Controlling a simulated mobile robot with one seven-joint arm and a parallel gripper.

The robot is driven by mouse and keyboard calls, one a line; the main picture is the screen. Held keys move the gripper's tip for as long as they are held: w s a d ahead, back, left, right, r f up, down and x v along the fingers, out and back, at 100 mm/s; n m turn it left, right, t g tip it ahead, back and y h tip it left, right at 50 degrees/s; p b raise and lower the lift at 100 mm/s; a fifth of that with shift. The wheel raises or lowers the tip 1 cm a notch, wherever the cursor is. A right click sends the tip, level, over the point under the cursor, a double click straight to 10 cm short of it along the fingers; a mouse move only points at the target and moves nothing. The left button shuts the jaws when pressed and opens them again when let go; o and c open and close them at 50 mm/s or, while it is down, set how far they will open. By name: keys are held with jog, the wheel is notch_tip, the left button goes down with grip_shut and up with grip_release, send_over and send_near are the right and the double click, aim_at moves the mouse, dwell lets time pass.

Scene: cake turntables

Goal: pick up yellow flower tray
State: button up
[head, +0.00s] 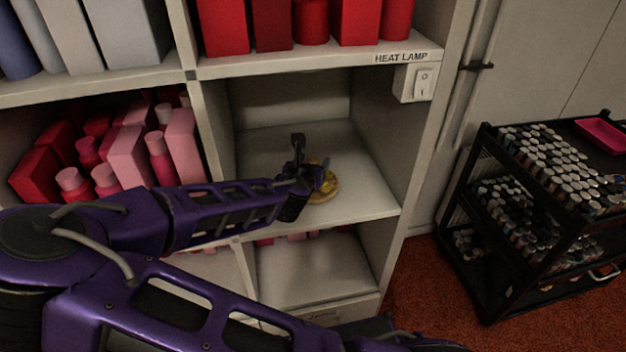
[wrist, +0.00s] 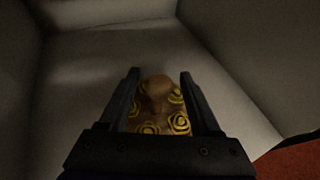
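The yellow flower tray (head: 326,182) is a small round tan piece with yellow swirled flowers. It lies on the middle shelf, partly hidden behind my gripper in the head view. My gripper (head: 312,165) is inside the shelf compartment, over the tray's left side. In the wrist view the tray (wrist: 158,105) shows between the two dark fingers of my gripper (wrist: 160,78). The fingers are spread apart, one on each side of the tray. I cannot tell whether they touch it.
The compartment's right wall (head: 385,130) stands close to the right of the tray. A heat lamp switch (head: 422,82) is on the shelf edge above. Pink and red containers (head: 110,150) fill the left compartment. A black cart (head: 540,210) with many bottles stands at right.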

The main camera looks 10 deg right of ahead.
grip_shut()
dwell(1.2)
